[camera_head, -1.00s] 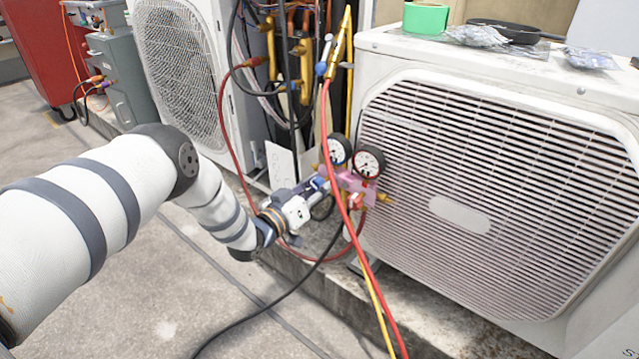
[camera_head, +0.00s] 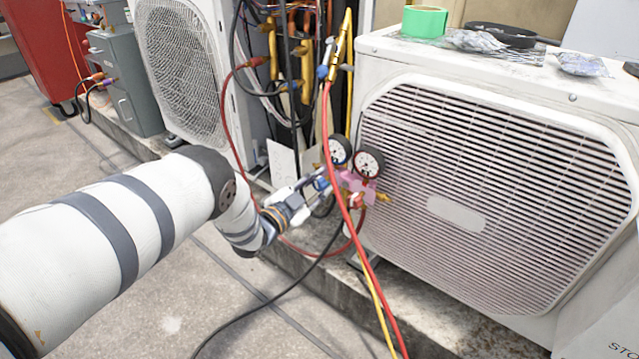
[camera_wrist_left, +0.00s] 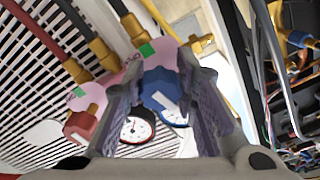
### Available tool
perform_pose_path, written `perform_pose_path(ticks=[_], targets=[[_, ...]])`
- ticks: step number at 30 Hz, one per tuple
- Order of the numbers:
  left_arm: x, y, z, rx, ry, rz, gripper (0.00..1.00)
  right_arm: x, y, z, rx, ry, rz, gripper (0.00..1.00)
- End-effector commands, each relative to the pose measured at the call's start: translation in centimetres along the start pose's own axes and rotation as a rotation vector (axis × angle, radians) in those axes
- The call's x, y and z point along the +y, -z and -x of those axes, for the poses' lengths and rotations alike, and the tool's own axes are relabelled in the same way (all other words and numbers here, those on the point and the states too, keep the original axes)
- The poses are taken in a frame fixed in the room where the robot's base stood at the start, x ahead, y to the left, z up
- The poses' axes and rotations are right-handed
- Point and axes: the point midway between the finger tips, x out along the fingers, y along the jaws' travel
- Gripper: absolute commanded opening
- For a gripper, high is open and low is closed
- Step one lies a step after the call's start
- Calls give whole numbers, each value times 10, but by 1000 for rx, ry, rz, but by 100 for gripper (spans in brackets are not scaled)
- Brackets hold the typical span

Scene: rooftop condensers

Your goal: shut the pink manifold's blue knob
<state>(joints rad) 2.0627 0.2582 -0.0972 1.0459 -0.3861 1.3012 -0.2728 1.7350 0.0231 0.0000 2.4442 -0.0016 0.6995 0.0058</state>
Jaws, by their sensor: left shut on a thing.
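The pink manifold (camera_head: 353,184) hangs in front of the right condenser, with two round gauges above it. Its blue knob (camera_head: 322,184) faces left in the head view and is partly covered by my gripper. In the left wrist view the blue knob (camera_wrist_left: 163,90) sits between the two grey fingers, a white mark on it. My left gripper (camera_head: 316,185) is shut on this knob; its fingers also show in the wrist view (camera_wrist_left: 163,98). The manifold's red knob (camera_wrist_left: 84,124) is outside the fingers. My right gripper is not in view.
Red hoses (camera_head: 331,133) and a yellow one (camera_head: 374,298) pass close by the manifold. A black hose (camera_head: 283,291) runs below my gripper. The right condenser's grille (camera_head: 490,190) stands just behind. The grey floor at left is open.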

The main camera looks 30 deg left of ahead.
Motion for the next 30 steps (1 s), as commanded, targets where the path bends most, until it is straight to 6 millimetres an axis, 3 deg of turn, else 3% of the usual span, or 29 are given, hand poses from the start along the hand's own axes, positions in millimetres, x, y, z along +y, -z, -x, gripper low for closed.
perform_pose_path(ticks=[12, 30], targets=[[-3, 2, -1, 5, 4, -205, 0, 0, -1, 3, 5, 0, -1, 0], [-2, 2, -1, 4, 3, -246, 0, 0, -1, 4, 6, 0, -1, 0]])
